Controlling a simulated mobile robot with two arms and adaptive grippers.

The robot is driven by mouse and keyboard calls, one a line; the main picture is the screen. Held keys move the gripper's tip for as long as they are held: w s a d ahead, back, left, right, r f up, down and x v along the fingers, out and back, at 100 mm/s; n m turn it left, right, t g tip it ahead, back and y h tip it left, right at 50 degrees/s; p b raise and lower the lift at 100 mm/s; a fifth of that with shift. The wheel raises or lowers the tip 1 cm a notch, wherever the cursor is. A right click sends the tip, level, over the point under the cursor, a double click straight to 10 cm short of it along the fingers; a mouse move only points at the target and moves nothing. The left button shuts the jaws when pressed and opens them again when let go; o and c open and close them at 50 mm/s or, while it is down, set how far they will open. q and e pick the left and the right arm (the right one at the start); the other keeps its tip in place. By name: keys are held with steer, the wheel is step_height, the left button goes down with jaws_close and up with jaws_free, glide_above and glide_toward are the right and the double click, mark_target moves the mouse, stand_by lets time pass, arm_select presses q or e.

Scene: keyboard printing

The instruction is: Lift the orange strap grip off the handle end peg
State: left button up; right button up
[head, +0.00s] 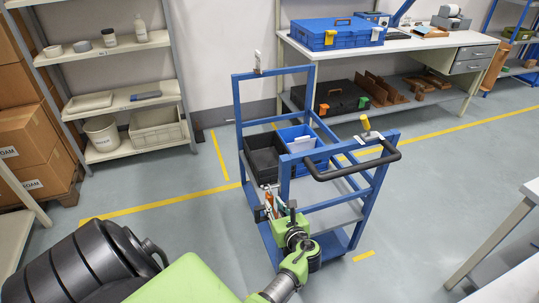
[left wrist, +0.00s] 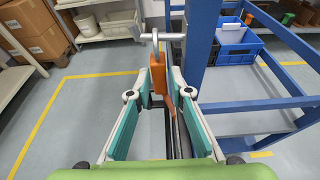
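The orange strap grip (left wrist: 157,75) hangs upright in the left wrist view, below a grey metal peg (left wrist: 163,37) with a hooked end. A narrow blue face shows along its right side. My left gripper (left wrist: 161,80) has its teal-lined fingers on either side of the grip. The fingers look spread, with a gap to the right finger; contact on the left is unclear. In the head view my left gripper (head: 275,206) is at the near left side of the blue cart (head: 285,182), and the grip is small and partly hidden there. My right gripper is not in view.
The cart's blue post (left wrist: 201,45) stands close right of my left gripper. The cart carries a black bin (head: 262,160), a blue crate (head: 300,139) and a black handle (head: 345,171). Shelves (head: 110,52) stand left and a workbench (head: 400,45) behind. Open floor lies left of the cart.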

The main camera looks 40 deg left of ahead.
mark_target(271, 201)
arm_select(q)
steer(key=b+x, duration=0.1)
steer(key=x, duration=0.1)
steer(key=b+x, duration=0.2)
steer(key=shift+a+f, duration=0.2)
steer(key=shift+f, duration=0.1)
steer(key=shift+w+a, duration=0.15)
steer(key=shift+a, duration=0.05)
steer(key=shift+r, duration=0.1)
jaws_close()
steer(key=shift+r, duration=0.1)
